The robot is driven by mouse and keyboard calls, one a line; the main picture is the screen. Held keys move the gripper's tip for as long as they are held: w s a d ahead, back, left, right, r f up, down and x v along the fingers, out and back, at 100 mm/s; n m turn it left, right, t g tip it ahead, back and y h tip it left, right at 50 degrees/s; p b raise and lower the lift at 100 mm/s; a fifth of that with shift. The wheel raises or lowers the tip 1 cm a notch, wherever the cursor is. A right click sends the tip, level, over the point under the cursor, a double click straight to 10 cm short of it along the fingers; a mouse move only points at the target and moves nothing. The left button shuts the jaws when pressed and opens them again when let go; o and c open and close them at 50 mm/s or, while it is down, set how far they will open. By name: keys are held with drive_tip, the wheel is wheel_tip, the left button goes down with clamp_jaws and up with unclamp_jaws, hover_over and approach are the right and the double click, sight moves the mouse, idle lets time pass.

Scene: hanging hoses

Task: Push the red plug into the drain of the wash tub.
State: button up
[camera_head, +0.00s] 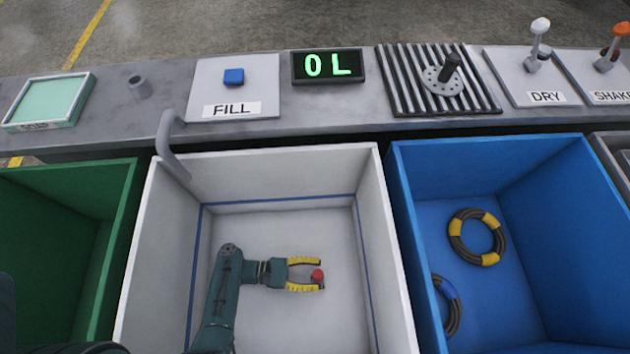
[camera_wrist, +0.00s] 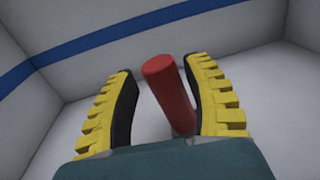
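The red plug (camera_head: 317,275) is a short cylinder with a round top, inside the white wash tub (camera_head: 370,205). My gripper (camera_head: 319,273) is down in the tub with its yellow fingers on either side of the plug. In the wrist view the plug (camera_wrist: 170,92) stands between the fingers of my gripper (camera_wrist: 160,78), close to the right finger, with a clear gap to the left one. The gripper is open. I cannot see the drain, nor tell whether the plug's lower end sits in it.
A grey spout (camera_head: 168,148) hooks over the tub's back left corner. Behind stand a FILL button (camera_head: 233,76) and a display (camera_head: 327,66) reading 0 L. A green bin (camera_head: 120,200) is left; a blue bin (camera_head: 490,145) holding hose rings (camera_head: 477,237) is right.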

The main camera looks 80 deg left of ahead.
drive_tip(key=shift+s+d, duration=0.1)
drive_tip(key=shift+d, duration=0.1)
drive_tip(key=s, duration=0.3)
drive_tip(key=s+a, duration=0.1)
drive_tip(key=s, duration=0.2)
drive_tip(key=shift+s+a, duration=0.2)
drive_tip(key=shift+s, duration=0.1)
drive_tip(key=shift+a+r, duration=0.1)
idle(0.5)
